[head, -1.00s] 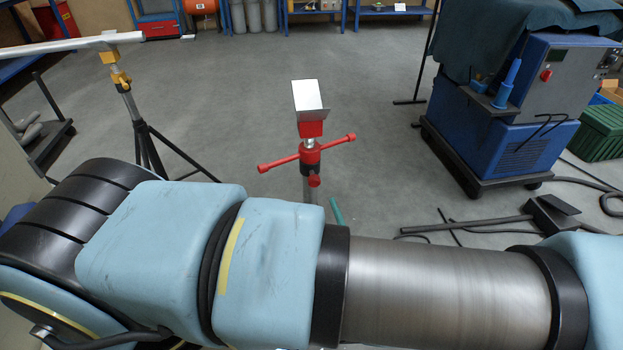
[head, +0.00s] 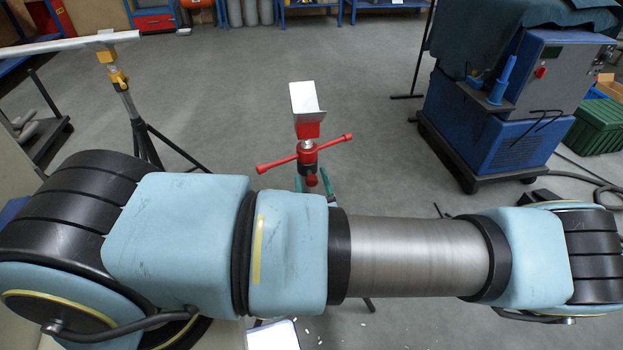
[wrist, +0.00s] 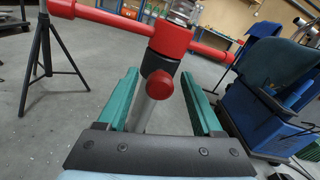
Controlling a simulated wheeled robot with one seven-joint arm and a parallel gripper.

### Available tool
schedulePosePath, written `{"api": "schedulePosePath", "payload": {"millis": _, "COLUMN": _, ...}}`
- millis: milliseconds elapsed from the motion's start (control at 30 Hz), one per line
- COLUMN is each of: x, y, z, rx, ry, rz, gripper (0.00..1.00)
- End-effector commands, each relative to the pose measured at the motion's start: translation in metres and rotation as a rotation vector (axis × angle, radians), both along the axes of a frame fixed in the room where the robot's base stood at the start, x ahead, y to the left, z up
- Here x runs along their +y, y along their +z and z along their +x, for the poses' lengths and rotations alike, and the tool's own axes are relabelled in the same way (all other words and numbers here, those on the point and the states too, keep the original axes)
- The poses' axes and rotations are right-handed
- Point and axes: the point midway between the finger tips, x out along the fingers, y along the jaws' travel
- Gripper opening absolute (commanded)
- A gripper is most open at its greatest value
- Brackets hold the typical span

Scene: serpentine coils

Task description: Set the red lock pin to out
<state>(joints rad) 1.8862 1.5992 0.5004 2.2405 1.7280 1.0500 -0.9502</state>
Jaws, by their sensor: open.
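The red lock pin (wrist: 162,82) shows in the wrist view as a rounded red knob facing the camera, at the front of the stand's post below the red hub (wrist: 171,38). In the head view it is a small red end (head: 312,180) under the hub. How far it sticks out is hard to tell. My gripper (wrist: 159,74) is open, with one teal finger on each side of the pin and post. No contact shows. In the head view the teal fingertips (head: 312,175) flank the post; my arm hides the rest of the gripper.
The stand carries a red cross handle (head: 277,164) and a pale V-shaped head (head: 308,100). A black tripod (head: 142,135) stands to the left. A blue machine (head: 520,110) on a wheeled base stands to the right. The floor behind the stand is clear.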

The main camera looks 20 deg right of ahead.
Motion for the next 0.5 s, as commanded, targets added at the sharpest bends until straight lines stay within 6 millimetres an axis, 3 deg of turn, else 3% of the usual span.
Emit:
{"api": "schedulePosePath", "payload": {"millis": 167, "x": 0.0001, "y": -0.0002, "z": -0.0001, "rx": 0.0, "ry": 0.0, "rz": 0.0, "gripper": 0.68}}
{"api": "schedulePosePath", "payload": {"millis": 500, "x": 0.0001, "y": -0.0001, "z": -0.0003, "rx": 0.0, "ry": 0.001, "rz": 0.0, "gripper": 0.3}}
